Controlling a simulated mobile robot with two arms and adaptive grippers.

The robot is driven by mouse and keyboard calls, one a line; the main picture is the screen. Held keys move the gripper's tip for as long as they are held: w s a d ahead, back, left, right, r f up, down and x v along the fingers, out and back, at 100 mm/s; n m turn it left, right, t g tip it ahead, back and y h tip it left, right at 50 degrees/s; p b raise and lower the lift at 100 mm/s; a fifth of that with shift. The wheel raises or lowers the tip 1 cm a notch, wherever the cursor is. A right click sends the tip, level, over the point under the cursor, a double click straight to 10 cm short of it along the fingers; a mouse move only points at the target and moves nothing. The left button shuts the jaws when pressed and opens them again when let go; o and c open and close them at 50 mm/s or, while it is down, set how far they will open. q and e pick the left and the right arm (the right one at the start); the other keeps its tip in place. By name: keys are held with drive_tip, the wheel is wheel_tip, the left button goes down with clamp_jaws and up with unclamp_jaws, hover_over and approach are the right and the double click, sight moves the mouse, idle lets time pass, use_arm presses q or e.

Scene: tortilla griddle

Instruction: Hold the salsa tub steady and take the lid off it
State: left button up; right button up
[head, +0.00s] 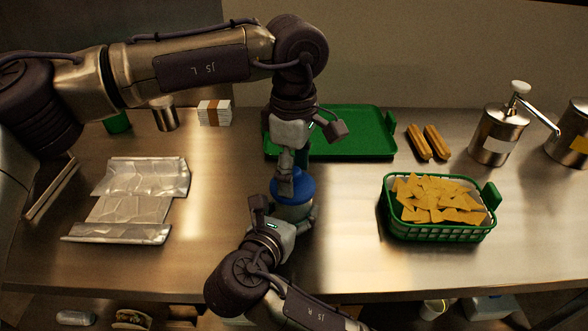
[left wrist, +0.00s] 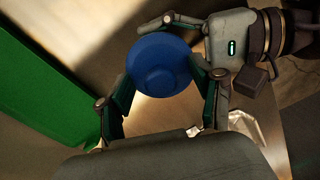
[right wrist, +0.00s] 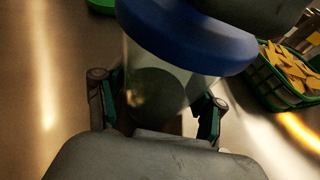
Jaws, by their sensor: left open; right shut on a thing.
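The salsa tub (right wrist: 165,85) is a clear-walled container with dark contents low inside, standing on the steel counter. Its blue lid (head: 292,186) sits on top of it. The lid also shows in the left wrist view (left wrist: 160,66) and the right wrist view (right wrist: 190,35). My right gripper (head: 290,222) is shut on the tub's body below the lid, from the front. My left gripper (left wrist: 162,92) is above the tub, pointing down, with its open fingers on either side of the lid. I cannot tell whether the fingers touch the lid.
A green tray (head: 350,135) lies behind the tub. A green basket of chips (head: 440,235) stands to the right, with churros (head: 428,142) and a pump dispenser (head: 495,138) behind it. Crumpled foil (head: 130,200) lies to the left. The counter between tub and basket is clear.

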use_arm(q)
drive_tip(key=shift+o, duration=1.2)
wheel_tip(320, 180, up, 12)
use_arm(e)
drive_tip(key=o, duration=1.2)
drive_tip(key=c, duration=0.5)
drive_tip(key=shift+o, duration=0.2)
